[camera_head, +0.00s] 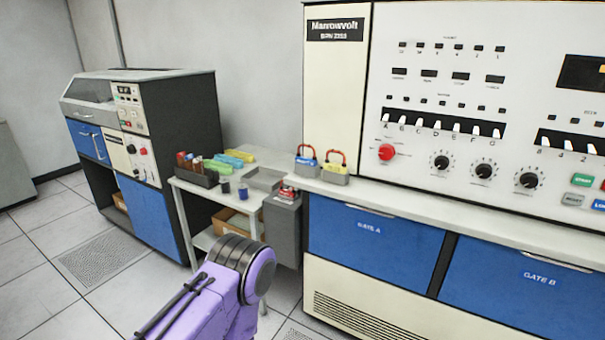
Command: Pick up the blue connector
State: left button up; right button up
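A blue connector (306,163) with a red-orange looped handle sits upright in a grey holder on the console's light ledge. A similar yellow connector (336,168) with its own red-orange loop stands in a holder just to its right. A purple arm link of mine with a dark round joint reaches up from the bottom, in front of the small table and well below the blue connector. Neither of my grippers is in view, and nothing touches the blue connector.
A small table (222,204) left of the console holds a dark rack (197,175), colored blocks, two small cylinders and a grey tray (265,179). A cardboard box (238,222) is on its lower shelf. The console (375,235) fills the right side. A blue-fronted cabinet (152,215) stands left.

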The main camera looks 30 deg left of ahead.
aim_at(308, 168)
jog(key=z, duration=0.95)
jog(key=i, duration=0.85)
jog(key=u, duration=2.35)
